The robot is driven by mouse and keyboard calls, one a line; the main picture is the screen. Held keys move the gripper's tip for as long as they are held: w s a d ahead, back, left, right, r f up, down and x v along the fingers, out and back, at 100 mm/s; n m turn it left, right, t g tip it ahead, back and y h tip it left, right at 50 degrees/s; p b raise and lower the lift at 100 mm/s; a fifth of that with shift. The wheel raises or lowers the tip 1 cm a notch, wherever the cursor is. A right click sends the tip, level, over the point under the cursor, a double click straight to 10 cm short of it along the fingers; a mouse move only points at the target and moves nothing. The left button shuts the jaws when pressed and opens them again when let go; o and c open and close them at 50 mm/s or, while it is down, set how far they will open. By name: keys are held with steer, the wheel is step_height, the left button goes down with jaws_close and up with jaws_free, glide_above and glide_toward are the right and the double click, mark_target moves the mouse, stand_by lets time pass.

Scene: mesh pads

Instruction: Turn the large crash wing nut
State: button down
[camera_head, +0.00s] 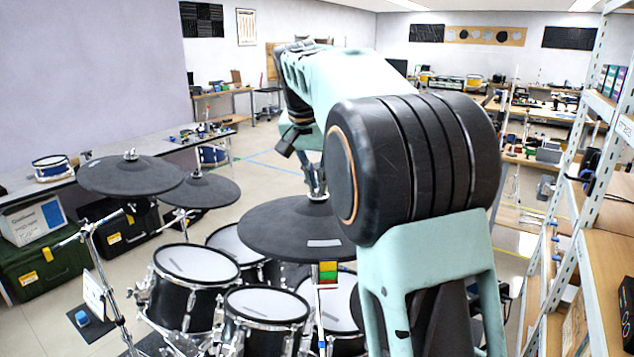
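Three dark cymbal pads show in the head view. The nearest, largest-looking one (285,235) is at the centre, partly behind my arm. Another cymbal pad (125,176) is at the left, with a small metal fitting (130,154) on top. A smaller one (205,192) lies between and behind them, also with a fitting at its middle. My gripper (317,190) points down at the middle of the central pad. Its fingertips are small and partly hidden by my arm, so I cannot tell if they touch anything. No wing nut shows clearly at the central pad.
Several white-topped drums (197,262) stand below the pads. A stand (95,250) rises at the left. A long bench (75,187) and a green case (45,265) are behind it. Shelving (590,180) stands close on the right. Open floor lies behind the drums.

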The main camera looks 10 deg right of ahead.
steer(key=shift+n, duration=0.3)
steer(key=n+y+p, duration=0.1)
steer(key=n, duration=0.1)
steer(key=n+y+p, duration=0.1)
steer(key=n, duration=0.1)
steer(key=shift+d+r, duration=0.2)
steer(key=shift+d, duration=0.15)
steer(key=n+y+p, duration=0.1)
steer(key=n+p, duration=0.1)
steer(key=n, duration=0.1)
steer(key=n+y+p, duration=0.1)
steer(key=n+y, duration=0.1)
steer(key=n, duration=0.1)
steer(key=shift+w+d+n+p, duration=0.1)
steer(key=shift+d+n+p, duration=0.1)
steer(key=shift+n+p, duration=0.15)
steer(key=n+g+y+p, duration=0.1)
steer(key=n, duration=0.1)
steer(key=n+y+p, duration=0.1)
steer(key=n+p, duration=0.1)
steer(key=shift+w+d+g+p, duration=0.1)
steer(key=shift+w+g+p, duration=0.05)
steer(key=shift+g+p, duration=0.2)
steer(key=shift+w+f+n+g+y+p, duration=0.1)
steer(key=shift+n+g+y+p, duration=0.2)
steer(key=shift+n+g+p, duration=0.75)
steer(key=shift+n+t, duration=0.3)
steer(key=shift+n, duration=0.3)
